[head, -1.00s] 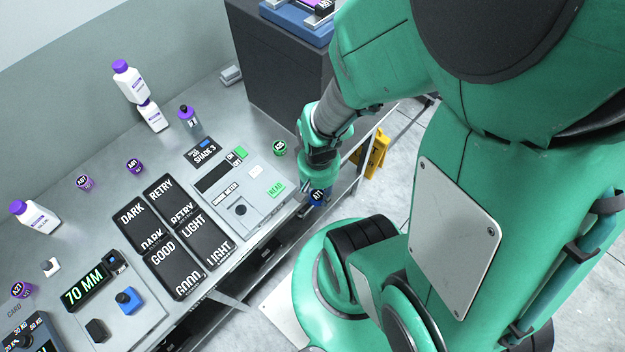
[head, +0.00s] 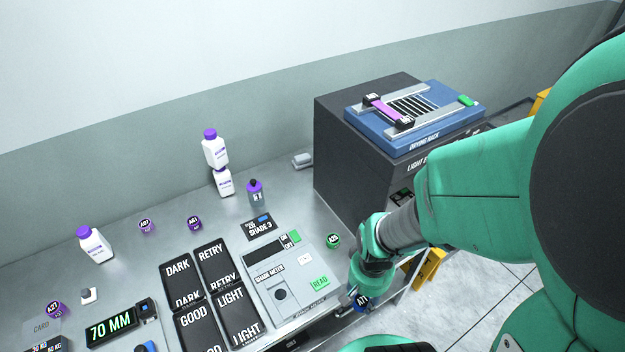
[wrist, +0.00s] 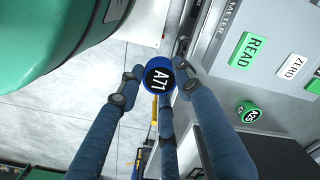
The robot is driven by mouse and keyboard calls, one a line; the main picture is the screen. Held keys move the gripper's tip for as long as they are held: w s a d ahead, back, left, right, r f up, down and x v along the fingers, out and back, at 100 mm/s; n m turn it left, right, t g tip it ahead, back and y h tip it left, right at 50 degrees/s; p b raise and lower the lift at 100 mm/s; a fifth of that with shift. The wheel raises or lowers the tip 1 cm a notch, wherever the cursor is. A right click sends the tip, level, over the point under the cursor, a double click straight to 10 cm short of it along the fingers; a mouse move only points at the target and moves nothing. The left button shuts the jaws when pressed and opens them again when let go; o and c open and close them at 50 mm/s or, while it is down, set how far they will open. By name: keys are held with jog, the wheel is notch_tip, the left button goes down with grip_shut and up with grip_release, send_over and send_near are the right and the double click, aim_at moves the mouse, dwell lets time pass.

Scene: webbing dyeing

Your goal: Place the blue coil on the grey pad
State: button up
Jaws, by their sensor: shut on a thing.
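The blue coil (wrist: 158,75), with a black top marked A71, is held between the blue-grey fingers of my gripper (wrist: 158,82) in the wrist view. In the head view the coil (head: 361,302) shows below my gripper (head: 358,296), at the bench's front edge, right of the shade meter. It is apart from the meter. I cannot tell for sure which surface is the grey pad; a small grey block (head: 302,160) lies at the back of the bench, and the light grey shade meter (head: 283,287) has a dark round spot.
A green coil (head: 333,241) stands between the meter and my arm. Black trays (head: 217,262) lie left of the meter. White bottles (head: 215,150) and purple coils (head: 195,223) stand farther back. A dark box (head: 335,140) carries a blue drying rack (head: 400,150).

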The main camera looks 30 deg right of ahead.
notch_tip(320, 180, up, 36)
jog(key=f, duration=0.1)
jog(key=w+d+r+p, duration=0.2)
jog(key=w+d+r, duration=0.25)
jog(key=w, duration=0.55)
jog(key=w+d+r+p, duration=0.1)
jog(key=w+d+r, duration=0.4)
jog(key=w, duration=0.4)
jog(key=w+d+p, duration=0.2)
jog(key=w+d, duration=0.1)
jog(key=w, duration=1.2)
jog(key=w+d+p, duration=0.2)
jog(key=w+d, duration=0.2)
jog(key=w, duration=1.1)
jog(key=w+d+f+p, duration=0.1)
jog(key=w+f, duration=0.4)
jog(key=w, duration=0.2)
jog(key=w+d+f+p, duration=0.15)
jog(key=w+f, duration=0.25)
jog(key=w, duration=0.4)
notch_tip(320, 180, down, 26)
jog(key=shift+s+a, duration=0.35)
jog(key=shift+f, duration=0.1)
jog(key=shift+f, duration=3.05)
